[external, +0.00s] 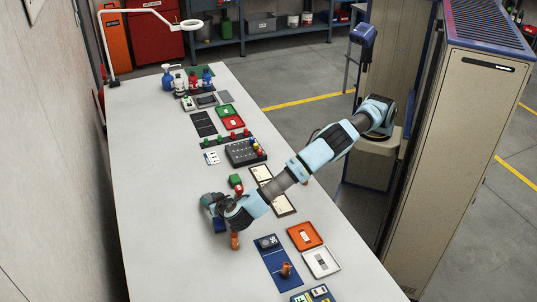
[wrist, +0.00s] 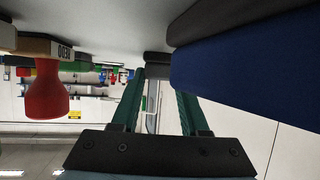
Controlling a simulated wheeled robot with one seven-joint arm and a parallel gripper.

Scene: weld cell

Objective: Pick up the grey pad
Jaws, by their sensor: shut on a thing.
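My gripper (wrist: 158,82) has dark green fingers that reach away from the wrist camera. A large blue block with a dark grey band (wrist: 240,65) is close on the right of the fingers in the wrist view.
An orange piece (external: 235,241) is close to my gripper. A blue mat (external: 280,268), an orange tray (external: 304,236) and a white tray (external: 321,263) lie nearer the camera. The table's left strip (external: 150,190) is clear.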

